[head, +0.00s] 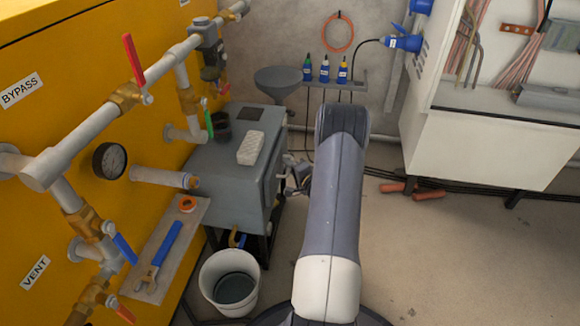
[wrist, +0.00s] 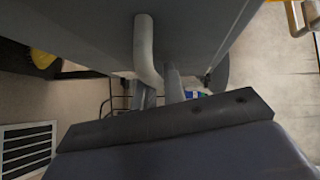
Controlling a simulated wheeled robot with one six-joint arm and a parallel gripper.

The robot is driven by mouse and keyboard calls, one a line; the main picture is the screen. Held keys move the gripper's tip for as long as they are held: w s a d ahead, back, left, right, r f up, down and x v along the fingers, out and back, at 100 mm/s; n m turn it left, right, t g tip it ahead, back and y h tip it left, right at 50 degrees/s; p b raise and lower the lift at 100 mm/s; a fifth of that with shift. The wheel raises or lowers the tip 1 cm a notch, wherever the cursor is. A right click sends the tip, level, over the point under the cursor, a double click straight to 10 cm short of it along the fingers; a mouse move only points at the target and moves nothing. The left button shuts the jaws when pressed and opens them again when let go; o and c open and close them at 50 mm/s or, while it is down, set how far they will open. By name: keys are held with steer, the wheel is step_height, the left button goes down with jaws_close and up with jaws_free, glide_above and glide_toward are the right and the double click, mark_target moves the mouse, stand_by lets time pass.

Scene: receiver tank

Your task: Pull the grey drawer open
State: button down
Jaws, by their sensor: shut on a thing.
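The grey cabinet-like tank (head: 225,165) stands against the yellow panel at the left of the head view, with its front facing right. I cannot make out the drawer's outline or how far it is open. My gripper (head: 298,172) is at that front, partly hidden behind my arm. In the wrist view a grey face fills the top, and a bent grey bar (wrist: 145,45), which looks like the drawer handle, comes down from it. My gripper (wrist: 158,92) is shut on this handle; the contact is hard to see.
A white bucket (head: 230,283) stands on the floor below, left of my arm. A shelf (head: 209,215) holds a blue wrench (head: 160,257). The floor to the right is mostly clear.

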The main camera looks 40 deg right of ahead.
steer(key=s+d+p, duration=0.2)
steer(key=s+d, duration=0.7)
steer(key=s, duration=0.2)
steer(key=shift+s+d, duration=0.15)
steer(key=shift+d, duration=0.15)
steer(key=c, duration=1.8)
jaws_free()
steer(key=shift+o, duration=0.2)
steer(key=s+a+r+p, duration=0.1)
steer(key=s+p, duration=0.2)
steer(key=s, duration=0.7)
steer(key=shift+s+r, duration=0.25)
steer(key=shift+s, duration=0.05)
